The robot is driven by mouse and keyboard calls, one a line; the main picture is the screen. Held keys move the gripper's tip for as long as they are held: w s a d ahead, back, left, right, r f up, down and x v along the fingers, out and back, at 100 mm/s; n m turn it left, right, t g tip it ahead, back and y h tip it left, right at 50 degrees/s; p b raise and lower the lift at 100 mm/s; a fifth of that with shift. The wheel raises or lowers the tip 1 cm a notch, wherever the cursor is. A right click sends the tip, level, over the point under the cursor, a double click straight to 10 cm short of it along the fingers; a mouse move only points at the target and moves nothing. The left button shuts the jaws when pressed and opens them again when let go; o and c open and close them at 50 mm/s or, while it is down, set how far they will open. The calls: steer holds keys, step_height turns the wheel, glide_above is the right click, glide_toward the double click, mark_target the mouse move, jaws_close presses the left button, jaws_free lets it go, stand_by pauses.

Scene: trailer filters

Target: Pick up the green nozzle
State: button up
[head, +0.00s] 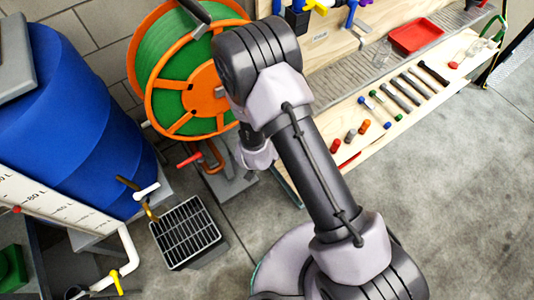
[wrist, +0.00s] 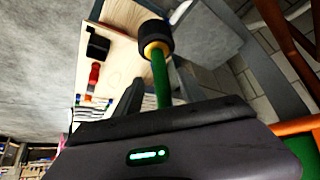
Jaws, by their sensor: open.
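The green nozzle (wrist: 160,75) shows in the wrist view as a green tube with a yellow ring and a wide black end. Its lower part is hidden behind the dark body of my gripper (wrist: 140,100). One dark finger shows just left of the tube, with a narrow gap between them; the other finger is hidden. My gripper is open, close to the nozzle. I cannot tell whether they touch. In the head view my arm hides the fingers, and I cannot make out the nozzle.
An orange reel with green hose (head: 175,85) stands beside my wrist. A wooden bench (head: 385,110) with several tools and a red tray (head: 416,36) is at right. A blue barrel (head: 70,120) and black grated crate (head: 187,232) are at left. The floor at right is clear.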

steer(key=b+x, duration=0.1)
steer(key=x, duration=0.2)
steer(key=b+x, duration=0.1)
steer(key=x, duration=0.2)
steer(key=shift+s+a+f+b, duration=0.1)
steer(key=shift+s+f+b, duration=0.1)
steer(key=shift+s+b, duration=0.15)
steer(key=shift+r, duration=0.15)
steer(key=shift+c, duration=0.2)
jaws_close()
stand_by(0.5)
